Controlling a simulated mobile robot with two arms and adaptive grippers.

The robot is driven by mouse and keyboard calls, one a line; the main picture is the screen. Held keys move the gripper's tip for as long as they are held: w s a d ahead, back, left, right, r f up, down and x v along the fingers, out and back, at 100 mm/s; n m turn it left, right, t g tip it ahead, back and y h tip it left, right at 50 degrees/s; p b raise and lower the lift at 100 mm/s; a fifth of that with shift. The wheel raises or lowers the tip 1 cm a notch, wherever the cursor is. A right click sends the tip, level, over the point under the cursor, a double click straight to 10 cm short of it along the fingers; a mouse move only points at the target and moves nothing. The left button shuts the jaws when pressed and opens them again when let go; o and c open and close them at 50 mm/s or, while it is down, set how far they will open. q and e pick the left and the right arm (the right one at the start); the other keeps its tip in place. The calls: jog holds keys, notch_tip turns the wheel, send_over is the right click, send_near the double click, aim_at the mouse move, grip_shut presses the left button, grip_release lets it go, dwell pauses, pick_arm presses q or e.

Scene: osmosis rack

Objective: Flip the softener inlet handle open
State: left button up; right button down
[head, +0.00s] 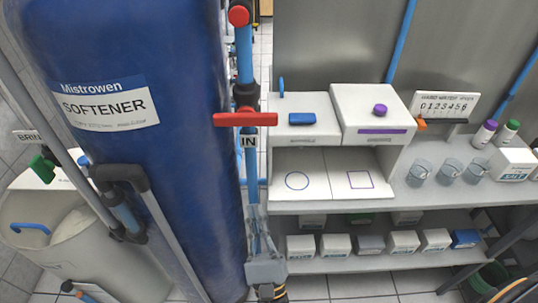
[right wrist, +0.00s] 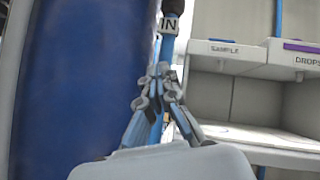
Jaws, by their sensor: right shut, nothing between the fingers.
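The softener is a tall blue tank (head: 165,190) with a white SOFTENER label, on the left in the head view; it also fills the left of the right wrist view (right wrist: 80,80). The red inlet handle (head: 245,119) lies horizontal, across the vertical blue pipe, just above the IN tag (head: 248,141). My right gripper (head: 257,212) is below the tag, in front of the pipe, fingers pointing up. It is shut and empty, apart from the handle. In the right wrist view its fingertips (right wrist: 159,72) are below the IN tag (right wrist: 168,25); the handle is out of that view. My left gripper is not in view.
A red round knob (head: 238,16) sits higher on the pipe. Right of the pipe stands a white bench (head: 320,205) with boxes, beakers and bottles. A brine tub (head: 75,240) stands at the lower left. Little room shows between tank and bench.

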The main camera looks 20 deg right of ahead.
jog(key=r+m+h, duration=0.1)
jog(key=m+h, duration=0.1)
jog(key=s+d+r+m+h, duration=0.1)
jog(key=r+m+h, duration=0.1)
jog(key=m, duration=0.1)
jog(key=s+d+r+m+h, duration=0.1)
jog(key=m+h, duration=0.1)
jog(key=m, duration=0.1)
jog(key=shift+s+d+r+b, duration=0.15)
jog(key=shift+r+b, duration=0.05)
jog(key=shift+b, duration=0.1)
jog(key=p, duration=0.7)
send_near(246, 120)
jog(key=w+d+r, duration=0.1)
jog(key=w+d, duration=0.4)
jog(key=d, duration=0.1)
jog(key=shift+a+r, duration=0.25)
jog(key=shift+r, duration=0.4)
jog(key=shift+w, duration=0.15)
